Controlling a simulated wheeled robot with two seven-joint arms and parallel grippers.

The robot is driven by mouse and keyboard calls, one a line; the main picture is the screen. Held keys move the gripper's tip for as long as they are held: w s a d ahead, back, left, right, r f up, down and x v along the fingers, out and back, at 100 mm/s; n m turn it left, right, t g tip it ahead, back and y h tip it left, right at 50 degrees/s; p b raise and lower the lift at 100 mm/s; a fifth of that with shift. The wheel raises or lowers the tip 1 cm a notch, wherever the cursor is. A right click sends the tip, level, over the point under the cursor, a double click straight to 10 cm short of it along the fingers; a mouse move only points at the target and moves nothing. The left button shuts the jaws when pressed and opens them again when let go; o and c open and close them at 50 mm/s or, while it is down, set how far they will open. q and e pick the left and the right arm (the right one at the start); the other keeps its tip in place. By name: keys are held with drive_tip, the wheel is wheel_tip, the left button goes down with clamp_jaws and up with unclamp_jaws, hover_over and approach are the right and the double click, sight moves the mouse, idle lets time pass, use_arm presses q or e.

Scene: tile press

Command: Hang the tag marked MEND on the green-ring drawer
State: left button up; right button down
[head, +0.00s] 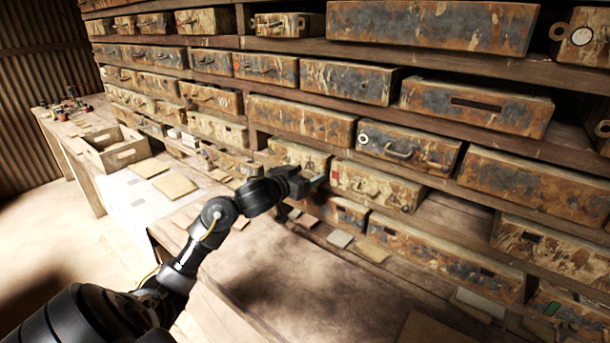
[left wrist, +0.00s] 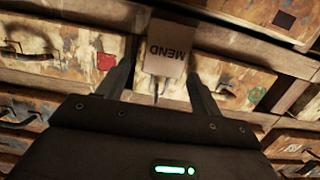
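The tag marked MEND (left wrist: 166,52) shows upside down between the two fingers of my left gripper (left wrist: 160,78), at their tips, with a thin dark strand at its near edge. In the head view my left gripper (head: 305,184) is at the drawer fronts, with a pale bit of the tag (head: 319,179) at its tip. The green ring (left wrist: 257,95) is on the drawer front (left wrist: 222,80) right of the tag in the left wrist view. In the head view my gripper hides the ring. Whether the tag touches any drawer I cannot tell. My right gripper is not in view.
Rusty drawers fill the shelves. The workbench (head: 290,270) below is mostly clear. A wooden crate (head: 112,157) stands at the left.

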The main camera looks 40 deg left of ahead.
use_arm(q)
drive_tip(key=shift+a+r, duration=0.1)
idle(0.4)
drive_tip(key=s+r, duration=0.1)
drive_tip(key=s, duration=0.9)
drive_tip(key=shift+s+d+r, duration=0.2)
drive_tip(key=shift+s, duration=0.15)
